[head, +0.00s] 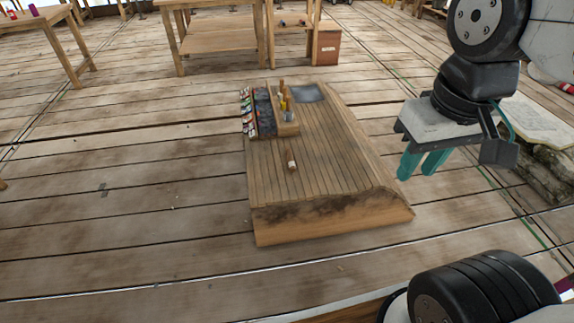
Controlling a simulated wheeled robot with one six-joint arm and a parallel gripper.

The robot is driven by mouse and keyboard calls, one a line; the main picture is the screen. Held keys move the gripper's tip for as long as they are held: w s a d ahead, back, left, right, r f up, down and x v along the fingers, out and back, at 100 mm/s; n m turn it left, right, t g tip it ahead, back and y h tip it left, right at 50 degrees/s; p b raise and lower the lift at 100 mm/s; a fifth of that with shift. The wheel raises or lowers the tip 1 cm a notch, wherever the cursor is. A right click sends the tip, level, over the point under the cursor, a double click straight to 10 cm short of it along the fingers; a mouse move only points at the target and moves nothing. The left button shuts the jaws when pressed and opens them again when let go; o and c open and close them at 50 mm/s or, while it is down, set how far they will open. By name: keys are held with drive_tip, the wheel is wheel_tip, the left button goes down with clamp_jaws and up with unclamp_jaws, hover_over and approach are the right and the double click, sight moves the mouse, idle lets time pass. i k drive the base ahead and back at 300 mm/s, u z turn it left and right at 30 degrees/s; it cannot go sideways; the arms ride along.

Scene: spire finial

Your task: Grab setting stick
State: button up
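A small wooden holder (287,128) stands at the back left of a planked wooden platform. Several small upright pieces stand in it, among them a tan stick (281,88) and yellowish ones. Which of them is the setting stick I cannot tell at this size. A small pale, short piece (292,165) sits alone on the middle of the platform. My gripper (416,176) has teal fingers pointing down, with a gap between them and nothing held. It hangs to the right of the platform, well apart from the holder.
Wooden tables (215,40) stand behind; stone blocks (548,165) are at right.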

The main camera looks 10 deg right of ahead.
sight(289, 159)
drive_tip(key=u, duration=0.1)
drive_tip(key=i, duration=1.15)
drive_tip(key=z, duration=0.75)
